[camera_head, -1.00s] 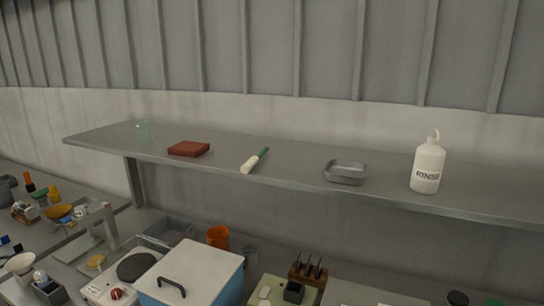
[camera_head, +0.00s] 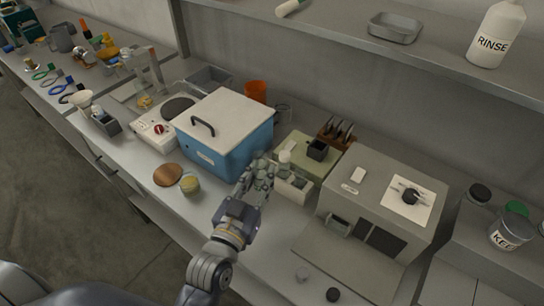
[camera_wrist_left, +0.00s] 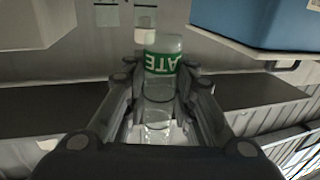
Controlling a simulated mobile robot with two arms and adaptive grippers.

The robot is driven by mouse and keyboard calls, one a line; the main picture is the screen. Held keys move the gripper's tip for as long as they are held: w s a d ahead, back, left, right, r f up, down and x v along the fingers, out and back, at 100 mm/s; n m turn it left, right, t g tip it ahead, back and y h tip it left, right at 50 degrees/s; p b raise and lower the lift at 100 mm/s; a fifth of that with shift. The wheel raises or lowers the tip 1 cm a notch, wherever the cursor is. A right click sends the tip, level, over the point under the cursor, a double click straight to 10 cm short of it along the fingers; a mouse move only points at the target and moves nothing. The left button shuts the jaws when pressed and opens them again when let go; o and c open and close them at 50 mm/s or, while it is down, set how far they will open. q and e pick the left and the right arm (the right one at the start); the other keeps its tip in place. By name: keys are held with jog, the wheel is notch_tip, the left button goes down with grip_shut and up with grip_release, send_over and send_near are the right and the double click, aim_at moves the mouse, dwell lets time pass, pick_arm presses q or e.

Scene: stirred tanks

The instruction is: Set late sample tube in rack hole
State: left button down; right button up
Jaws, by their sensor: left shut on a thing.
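My left gripper (camera_head: 258,172) reaches over the bench beside the blue box. In the left wrist view the gripper (camera_wrist_left: 160,100) is shut on the clear late sample tube (camera_wrist_left: 163,57), which has a green band with the white letters "ATE" showing. The fingers lie on both sides of the tube. In the head view the tube is too small and covered to make out clearly. A pale, low holder that looks like the rack (camera_head: 293,188) stands just right of the gripper; its holes cannot be told clearly. My right gripper is not in view.
The blue box with a white lid (camera_head: 229,120) stands close left of the gripper. A grey machine (camera_head: 385,200) stands to the right. A green-topped block (camera_head: 304,150) is behind. The shelf (camera_head: 350,45) overhangs the back.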

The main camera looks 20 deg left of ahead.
pick_arm(q)
jog(key=w+a+f+p, duration=0.1)
jog(key=w+a+p, duration=0.1)
jog(key=w, duration=1)
jog(key=f, duration=0.5)
jog(key=shift+d, duration=0.2)
jog(key=c, duration=1.6)
grip_release()
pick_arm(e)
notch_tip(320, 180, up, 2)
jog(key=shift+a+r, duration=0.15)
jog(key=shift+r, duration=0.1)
pick_arm(q)
jog(key=shift+r, duration=0.1)
